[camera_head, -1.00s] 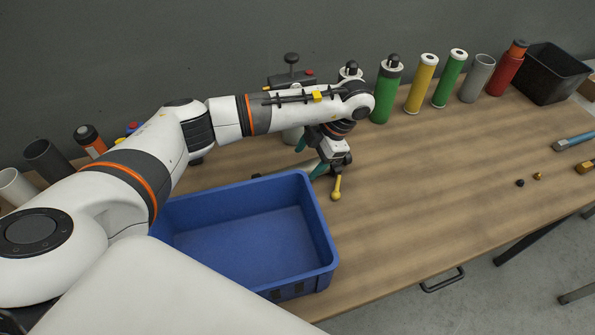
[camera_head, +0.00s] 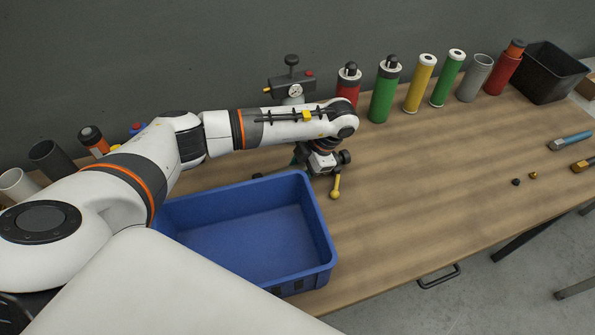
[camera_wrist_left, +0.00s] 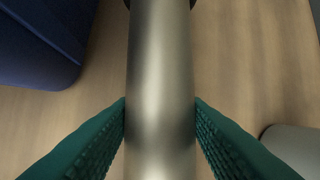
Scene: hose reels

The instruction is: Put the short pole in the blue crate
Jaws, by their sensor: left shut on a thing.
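The blue crate (camera_head: 327,235) stands on the table, empty, below my left forearm; its corner also shows in the left wrist view (camera_wrist_left: 45,50). My left gripper (camera_head: 303,165) is just beyond the crate's far right corner, low over the table. In the left wrist view the green fingers (camera_wrist_left: 160,130) are shut on both sides of a smooth metallic pole (camera_wrist_left: 160,65), with a dark end at the top edge. In the head view the hand and arm mostly hide the pole. My right gripper is not in view.
A gauge device (camera_head: 292,85), red (camera_head: 348,84) and green (camera_head: 385,92) cylinders and other tubes line the back. A black bin (camera_head: 549,75) stands far right. The table right of the crate is largely clear.

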